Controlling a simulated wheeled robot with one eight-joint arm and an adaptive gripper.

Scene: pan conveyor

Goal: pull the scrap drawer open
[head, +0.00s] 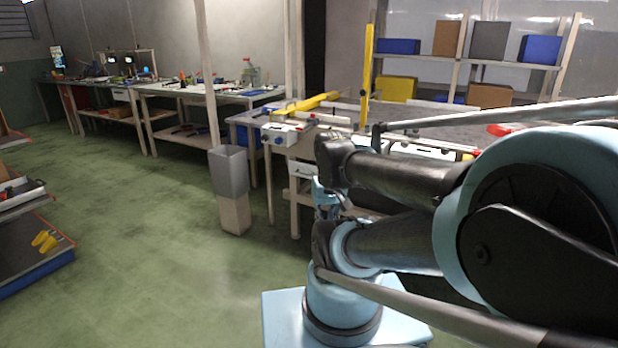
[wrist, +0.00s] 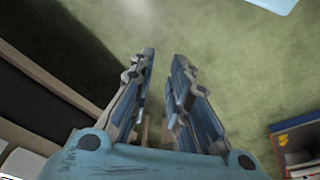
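A pale drawer-like front (head: 303,170) shows under the near end of the workbench in the head view, partly hidden by my arm. I cannot tell for sure that it is the scrap drawer. In the wrist view my gripper (wrist: 162,60) points down over the green floor, with its two fingers apart and nothing held between the tips. No drawer handle shows between the fingers. In the head view my arm's dark links cover much of the bench's lower front, and I cannot make out the fingers clearly there.
The workbench (head: 247,119) carries a white device (head: 283,131) and yellow bars. Shelves with boxes (head: 488,40) stand behind. Open green floor (head: 140,230) lies left. A low rack (head: 40,252) is at far left.

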